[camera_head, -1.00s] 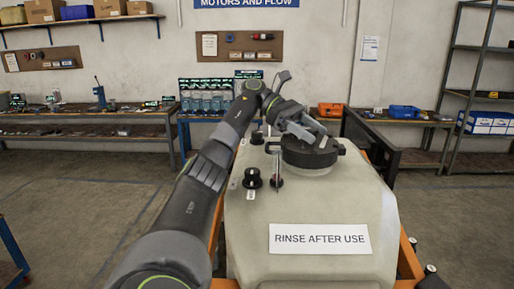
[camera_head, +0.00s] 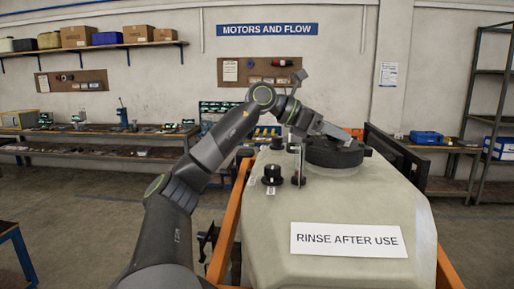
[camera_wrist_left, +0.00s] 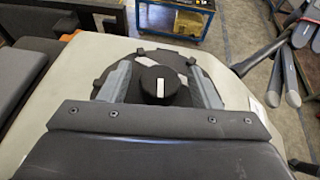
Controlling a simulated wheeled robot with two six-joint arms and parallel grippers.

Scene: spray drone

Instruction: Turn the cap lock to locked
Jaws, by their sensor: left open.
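The big black cap (camera_head: 334,154) sits on top of the pale tank (camera_head: 345,208). In the left wrist view, the cap (camera_wrist_left: 140,64) carries a round black knob (camera_wrist_left: 159,87) with a white mark, which looks like the cap lock; the mark points roughly up and down the picture. My left gripper (camera_head: 343,131) is at the top of the cap in the head view. In the left wrist view, its two grey fingers (camera_wrist_left: 160,75) stand open, one on each side of the knob, with gaps between. Whether the fingers touch the cap cannot be told. My right gripper is not in view.
Smaller black knobs (camera_head: 272,175) stand on the tank left of the cap. A thin upright lever (camera_head: 299,170) is beside them. An orange frame (camera_head: 231,222) borders the tank. Workbenches (camera_head: 95,133) line the back wall, with open floor between.

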